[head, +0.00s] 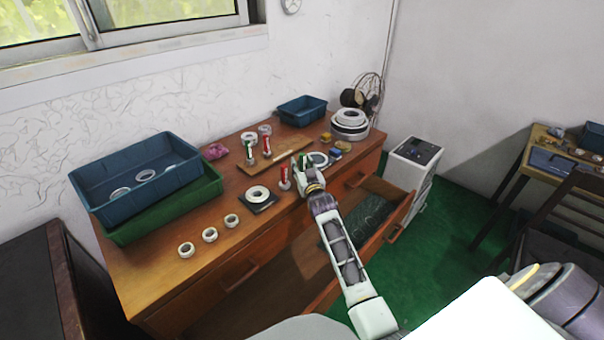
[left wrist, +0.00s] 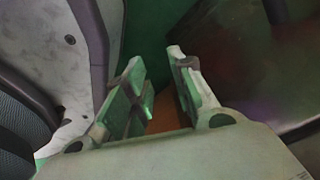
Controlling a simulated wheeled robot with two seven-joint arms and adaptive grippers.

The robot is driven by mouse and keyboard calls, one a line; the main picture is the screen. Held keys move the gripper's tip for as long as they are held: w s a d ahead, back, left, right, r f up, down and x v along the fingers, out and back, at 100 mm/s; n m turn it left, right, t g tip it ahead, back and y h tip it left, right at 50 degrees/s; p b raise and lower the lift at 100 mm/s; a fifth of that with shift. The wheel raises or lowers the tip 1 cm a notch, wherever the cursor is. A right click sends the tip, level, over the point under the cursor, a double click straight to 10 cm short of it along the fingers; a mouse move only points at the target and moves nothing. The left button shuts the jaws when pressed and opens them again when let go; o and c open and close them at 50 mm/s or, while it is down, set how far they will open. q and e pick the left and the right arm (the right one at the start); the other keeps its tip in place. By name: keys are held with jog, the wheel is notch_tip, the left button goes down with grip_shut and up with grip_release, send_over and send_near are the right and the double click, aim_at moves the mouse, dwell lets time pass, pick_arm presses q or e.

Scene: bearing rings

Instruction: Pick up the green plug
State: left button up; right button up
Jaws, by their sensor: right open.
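A small green piece (head: 302,160), which looks like the green plug, shows at the fingertips of my right gripper (head: 304,172) in the head view. The gripper is open, low over the wooden workbench. The fingers partly hide the piece, and I cannot tell whether it is between them or just behind. In the left wrist view my left gripper (left wrist: 160,90) has its two fingers apart with nothing between them. It does not show in the head view.
Red pegs stand on a wooden board (head: 254,169) and beside it (head: 284,178). A white ring (head: 258,193) lies on a dark pad. Several rings line the front of the workbench (head: 150,258). Blue bin (head: 108,207) sits in a green one. A drawer (head: 385,235) is open.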

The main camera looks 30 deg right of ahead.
jog(key=shift+c, duration=0.3)
grip_shut()
jog(key=shift+r, duration=0.1)
